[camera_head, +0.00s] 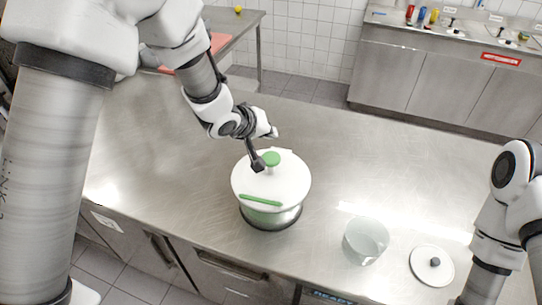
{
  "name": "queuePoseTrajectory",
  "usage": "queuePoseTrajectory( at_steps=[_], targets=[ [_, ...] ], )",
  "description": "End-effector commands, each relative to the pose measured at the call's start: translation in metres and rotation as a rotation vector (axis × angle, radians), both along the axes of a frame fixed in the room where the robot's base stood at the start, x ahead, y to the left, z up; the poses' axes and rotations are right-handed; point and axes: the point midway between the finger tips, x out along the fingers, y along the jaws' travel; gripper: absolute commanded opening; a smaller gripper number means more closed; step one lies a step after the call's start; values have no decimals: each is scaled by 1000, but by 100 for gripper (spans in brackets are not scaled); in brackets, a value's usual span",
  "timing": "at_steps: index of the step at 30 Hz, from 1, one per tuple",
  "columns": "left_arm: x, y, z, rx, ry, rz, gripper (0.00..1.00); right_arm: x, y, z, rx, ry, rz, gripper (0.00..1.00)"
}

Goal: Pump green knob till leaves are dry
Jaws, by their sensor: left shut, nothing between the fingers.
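A salad spinner (270,190) with a white lid and a steel bowl stands upright on the steel counter. Leaves inside the spinner are hidden by the lid. My right arm comes in at the right edge, and its gripper is out of view.
A clear bowl (366,241) and a round white lid with a dark knob (432,264) stand right of the spinner on the counter (330,140). The counter behind the spinner is clear. A back counter (440,75) holds coloured bottles (422,15).

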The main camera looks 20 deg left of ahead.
Motion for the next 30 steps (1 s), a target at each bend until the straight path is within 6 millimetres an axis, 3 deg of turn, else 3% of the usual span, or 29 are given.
queuePoseTrajectory(
  at_steps=[4, 7, 12, 16, 23, 30],
  targets=[
    [-2, 3, -3, 49, 4, -29, 0, 0, 0, 0, 0, 0, 0, 40],
    [-4, 21, -10, 97, 45, 45, 0, 0, 0, 0, 0, 0, 0, 40],
    [-18, 53, -24, 84, 184, 304, 0, 0, 0, -2, 0, 0, 0, 40],
    [-33, 60, -34, -21, 306, 509, 0, 0, 0, -9, 0, 0, 0, 40],
    [-42, 32, -32, -386, 475, 791, 0, 0, 0, -29, 0, 0, 0, 40],
    [-12, -4, 8, -898, 506, 986, 0, 0, 0, -58, 0, 0, 0, 40]
  ],
)
